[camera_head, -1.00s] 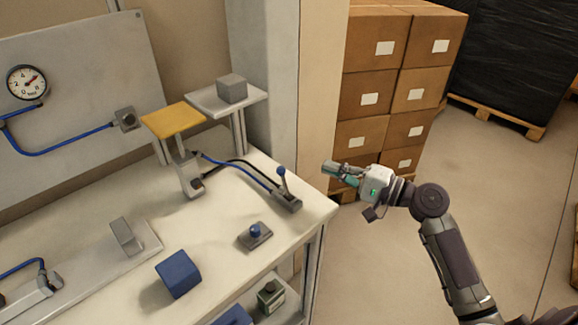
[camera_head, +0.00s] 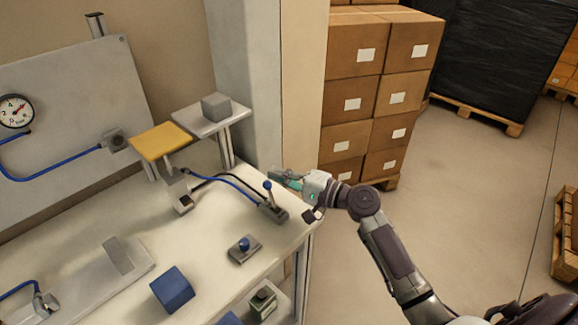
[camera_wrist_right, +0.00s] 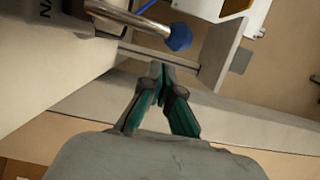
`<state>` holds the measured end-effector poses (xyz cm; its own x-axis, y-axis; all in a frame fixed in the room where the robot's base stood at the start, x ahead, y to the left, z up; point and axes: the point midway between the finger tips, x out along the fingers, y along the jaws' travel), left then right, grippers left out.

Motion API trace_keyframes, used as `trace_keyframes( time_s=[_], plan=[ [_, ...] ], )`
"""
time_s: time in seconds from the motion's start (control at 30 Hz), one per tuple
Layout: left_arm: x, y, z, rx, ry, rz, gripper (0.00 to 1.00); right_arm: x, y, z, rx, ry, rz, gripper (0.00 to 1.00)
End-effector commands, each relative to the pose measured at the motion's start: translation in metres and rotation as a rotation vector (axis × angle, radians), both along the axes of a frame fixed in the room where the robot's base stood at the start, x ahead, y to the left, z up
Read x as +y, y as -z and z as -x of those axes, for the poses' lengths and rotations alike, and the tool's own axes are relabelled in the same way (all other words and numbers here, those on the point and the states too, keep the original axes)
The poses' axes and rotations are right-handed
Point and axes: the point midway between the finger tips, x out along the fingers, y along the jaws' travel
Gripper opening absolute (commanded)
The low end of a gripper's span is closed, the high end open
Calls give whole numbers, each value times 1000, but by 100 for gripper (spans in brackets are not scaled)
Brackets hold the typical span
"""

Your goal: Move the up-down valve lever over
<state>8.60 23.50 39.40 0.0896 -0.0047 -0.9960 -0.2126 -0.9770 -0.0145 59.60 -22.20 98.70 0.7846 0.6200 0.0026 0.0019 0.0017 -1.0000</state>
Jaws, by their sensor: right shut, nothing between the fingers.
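The valve lever (camera_head: 268,192) is a short metal stick with a blue ball tip. It stands up from a grey valve body (camera_head: 274,212) near the table's right edge. In the right wrist view the lever (camera_wrist_right: 135,17) and its blue tip (camera_wrist_right: 179,37) lie just ahead of the fingers. My right gripper (camera_head: 279,175) has teal fingers, shut and empty, just right of and slightly above the lever tip in the head view. The gripper also shows in the wrist view (camera_wrist_right: 162,68), its fingertips together, apart from the tip. My left gripper is not in view.
A second control with a blue knob (camera_head: 244,244) and a blue block (camera_head: 172,289) stand on the table (camera_head: 205,215). Blue and black hoses run to the valve. A yellow plate (camera_head: 160,141) and a grey shelf (camera_head: 212,118) rise behind. Stacked boxes (camera_head: 357,100) stand beyond.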

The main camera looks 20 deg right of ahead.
Motion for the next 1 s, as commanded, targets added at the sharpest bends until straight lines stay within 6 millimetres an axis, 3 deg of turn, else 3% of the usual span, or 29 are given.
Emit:
trace_keyframes(
  time_s=[0.2,0.57,1.0],
  plan=[
    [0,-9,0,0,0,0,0,9,-1,14,-1,0,-1,0],
    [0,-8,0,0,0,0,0,9,0,15,-2,0,0,0],
    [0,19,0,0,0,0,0,8,1,18,-55,1,-22,0]
  ],
)
